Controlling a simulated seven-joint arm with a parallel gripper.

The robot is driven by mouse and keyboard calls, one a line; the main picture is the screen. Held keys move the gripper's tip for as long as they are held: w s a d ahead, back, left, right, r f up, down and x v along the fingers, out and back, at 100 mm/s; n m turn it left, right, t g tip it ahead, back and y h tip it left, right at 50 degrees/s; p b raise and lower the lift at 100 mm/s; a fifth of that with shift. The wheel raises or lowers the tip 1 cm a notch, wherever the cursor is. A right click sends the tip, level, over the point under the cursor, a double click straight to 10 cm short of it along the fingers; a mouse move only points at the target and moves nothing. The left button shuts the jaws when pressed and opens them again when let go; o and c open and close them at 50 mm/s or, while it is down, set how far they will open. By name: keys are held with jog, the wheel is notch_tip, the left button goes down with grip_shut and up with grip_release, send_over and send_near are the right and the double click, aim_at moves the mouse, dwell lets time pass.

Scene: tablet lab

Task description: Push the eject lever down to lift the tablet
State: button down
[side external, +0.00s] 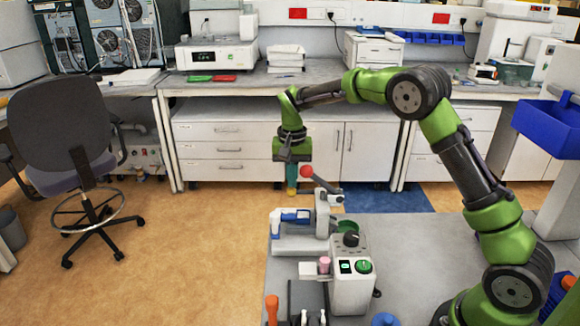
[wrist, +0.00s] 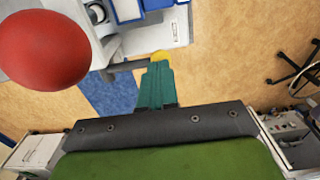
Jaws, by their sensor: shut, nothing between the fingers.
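The eject lever (side external: 324,184) is a dark arm with a red ball knob (side external: 306,171). It slopes up and left from the white press-like device (side external: 322,215), with the knob raised. My gripper (side external: 291,188) points down just left of the knob, its teal fingers together and empty, with yellow at the tips. In the wrist view the red knob (wrist: 45,48) looms large at the upper left, and my shut fingertips (wrist: 160,60) are apart from it in the picture. Whether they touch the lever is unclear. I cannot make out a tablet.
A white control box (side external: 350,275) with a black knob and green button stands on the grey bench (side external: 425,245). A blue-and-white part (side external: 294,216) lies beside the device. Open floor lies left of the bench.

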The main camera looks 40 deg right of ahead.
jog(key=shift+f, duration=0.15)
dwell(0.8)
jog(key=shift+r, duration=0.65)
jog(key=shift+r, duration=0.15)
jog(key=shift+r, duration=0.5)
jog(key=shift+r, duration=0.6)
